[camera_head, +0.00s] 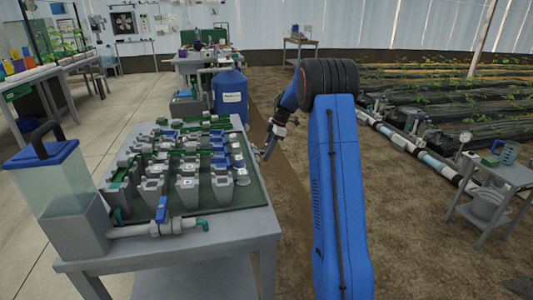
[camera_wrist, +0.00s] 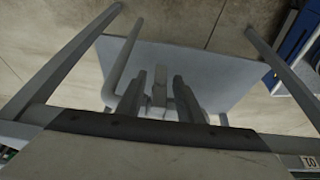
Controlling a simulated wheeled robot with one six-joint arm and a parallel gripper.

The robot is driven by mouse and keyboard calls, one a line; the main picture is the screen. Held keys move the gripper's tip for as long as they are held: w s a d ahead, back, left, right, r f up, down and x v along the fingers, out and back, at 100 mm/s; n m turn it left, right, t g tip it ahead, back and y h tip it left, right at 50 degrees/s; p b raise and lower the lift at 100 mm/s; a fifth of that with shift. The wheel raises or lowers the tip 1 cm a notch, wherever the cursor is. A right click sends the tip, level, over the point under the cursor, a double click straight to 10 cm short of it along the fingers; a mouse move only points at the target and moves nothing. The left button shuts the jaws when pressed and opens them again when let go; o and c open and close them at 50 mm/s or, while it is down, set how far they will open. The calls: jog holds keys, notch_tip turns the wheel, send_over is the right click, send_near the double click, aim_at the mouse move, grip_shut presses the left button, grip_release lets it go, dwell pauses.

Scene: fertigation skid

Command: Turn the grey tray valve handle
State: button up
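My gripper (camera_head: 266,150) is beside the right edge of the grey table in the head view, with its fingers pointing down and left. In the wrist view my gripper (camera_wrist: 159,80) shows two grey fingers with a gap between them. A light grey piece (camera_wrist: 159,92) shows in that gap; I cannot tell whether it is the valve handle or whether the fingers touch it. A bent grey pipe (camera_wrist: 119,65) runs just left of the fingers. I cannot make out a grey tray valve handle in the head view.
The table (camera_head: 235,234) bears a green tray (camera_head: 252,196) of grey fittings, a blue-lidded tank (camera_head: 65,190) and a pipe with a blue handle (camera_head: 161,209). A lower shelf (camera_wrist: 215,70) and table legs show in the wrist view. Bare soil lies right of the table.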

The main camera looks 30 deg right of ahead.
jog(key=v, duration=1.7)
jog(key=shift+r, duration=0.25)
jog(key=shift+s, duration=0.15)
